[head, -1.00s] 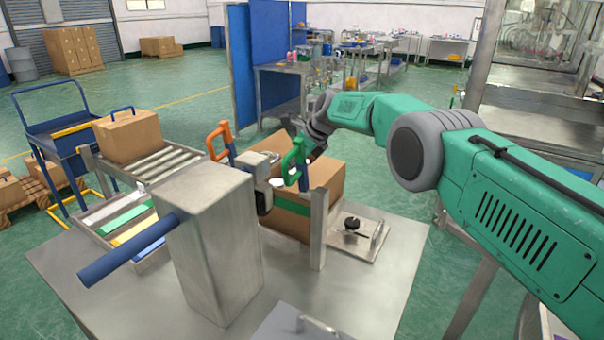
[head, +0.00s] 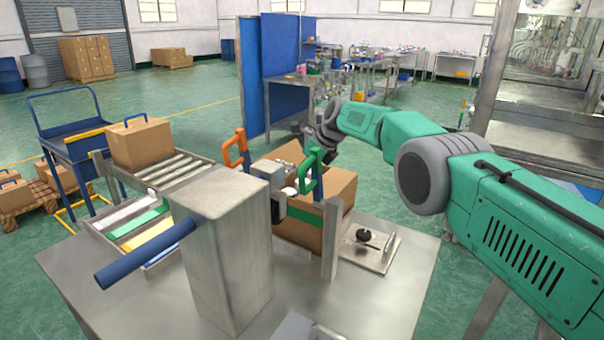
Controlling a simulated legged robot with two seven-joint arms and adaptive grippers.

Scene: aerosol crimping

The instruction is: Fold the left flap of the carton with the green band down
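The brown carton (head: 343,190) with the green band (head: 301,213) stands on the steel table, behind a steel post and the green-handled clamp. Its top is partly hidden by the sealing unit and handles. A brown flap (head: 287,153) shows at its far left top, between the orange and green handles; its exact angle is unclear. My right arm comes in from the right, and its dark gripper (head: 318,150) is just above the carton's far side, partly behind the green handle. I cannot tell whether its fingers are open. My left gripper is not in view.
A steel column (head: 225,255) with a blue bar (head: 145,255) stands in front. The orange handle (head: 235,148) and green handle (head: 311,172) rise near the carton. A roller conveyor (head: 170,168) bears another carton (head: 139,143) at left. A steel plate with a black knob (head: 366,236) lies right.

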